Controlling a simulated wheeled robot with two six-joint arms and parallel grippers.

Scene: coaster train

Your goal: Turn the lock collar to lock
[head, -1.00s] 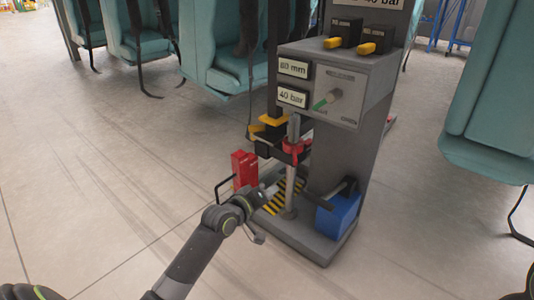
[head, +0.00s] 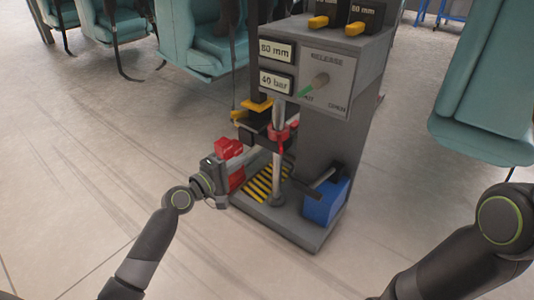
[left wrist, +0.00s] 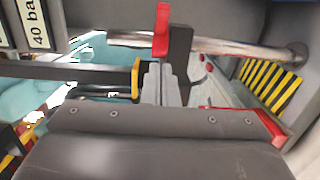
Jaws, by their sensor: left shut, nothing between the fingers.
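The lock collar (head: 282,133) is a red ring with a tab, around an upright silver post on the grey stand. In the left wrist view its red tab (left wrist: 161,30) stands out from the post, which lies across the top of that picture. My left gripper (head: 256,154) is low beside the post, left of and below the collar. Its fingers also show in the left wrist view (left wrist: 160,84), shut and empty, pointing toward the tab with a gap between. The collar's far side is hidden. My right arm enters at the lower right; its gripper is out of view.
The stand's panel (head: 322,78) has a green-tipped lever and 60 mm and 40 bar plates. A blue block (head: 326,203) sits on the base. Teal seats hang behind and at right; the floor at left is clear.

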